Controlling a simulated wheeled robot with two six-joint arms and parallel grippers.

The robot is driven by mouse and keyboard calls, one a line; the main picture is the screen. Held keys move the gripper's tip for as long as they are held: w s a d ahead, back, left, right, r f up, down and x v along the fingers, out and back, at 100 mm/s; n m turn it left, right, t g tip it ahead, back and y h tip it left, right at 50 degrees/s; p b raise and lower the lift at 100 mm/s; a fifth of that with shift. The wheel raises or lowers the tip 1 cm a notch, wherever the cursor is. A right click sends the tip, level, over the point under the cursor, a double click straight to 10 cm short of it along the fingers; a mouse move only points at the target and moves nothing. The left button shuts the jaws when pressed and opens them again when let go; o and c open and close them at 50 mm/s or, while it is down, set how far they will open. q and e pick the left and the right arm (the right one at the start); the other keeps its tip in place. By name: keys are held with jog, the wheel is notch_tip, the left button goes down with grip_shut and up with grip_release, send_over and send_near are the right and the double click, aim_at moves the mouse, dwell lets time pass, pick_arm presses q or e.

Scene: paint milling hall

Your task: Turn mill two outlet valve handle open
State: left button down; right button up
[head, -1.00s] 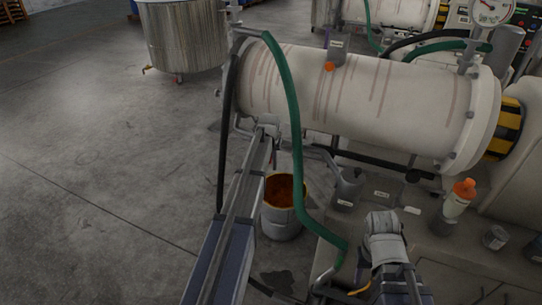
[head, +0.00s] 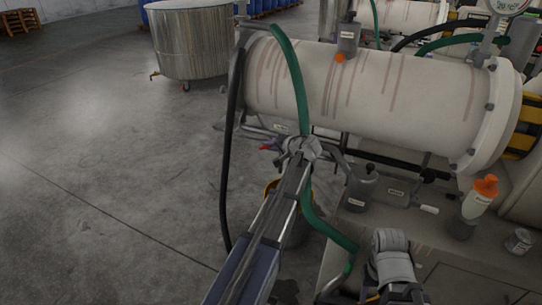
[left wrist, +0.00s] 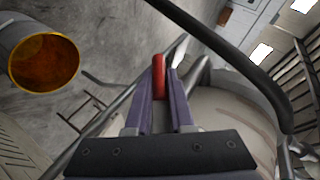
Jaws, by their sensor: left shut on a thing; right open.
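The red valve handle (head: 266,147) shows at the lower left end of the large cream mill drum (head: 385,95) in the head view. In the left wrist view the red handle (left wrist: 158,78) stands between the two fingers of my left gripper (left wrist: 159,98), which is shut on it. In the head view my left gripper (head: 284,144) is at the handle, partly hidden by its own wrist. The valve body is mostly hidden. My right gripper (head: 389,242) is low, in front of the mill base, apart from the handle; its fingertips are hard to make out.
A bucket (head: 271,187) stands below, mostly behind my left arm; its brown contents show in the left wrist view (left wrist: 45,62). A green hose (head: 292,75) and a black hose (head: 229,165) hang close by. An orange-capped bottle (head: 476,203) stands right.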

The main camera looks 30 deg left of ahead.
pick_arm(q)
jog(key=y+b, duration=0.1)
jog(key=b, duration=0.1)
jog(key=m+y+b, duration=0.1)
jog(key=y+b, duration=0.1)
jog(key=r+y+b, duration=0.1)
jog(key=b, duration=0.1)
jog(key=shift+a+t+y, duration=0.3)
jog(key=shift+t, duration=0.1)
jog(key=shift+r+m+t+y+b, duration=0.3)
jog(key=shift+r+m+y+b, duration=0.4)
jog(key=shift+b, duration=0.55)
jog(key=c, duration=0.8)
grip_release()
jog(key=v, duration=0.7)
jog(key=shift+s+d+f+b, duration=0.15)
jog(key=shift+d+f+b, duration=0.05)
jog(key=shift+d+b, duration=0.15)
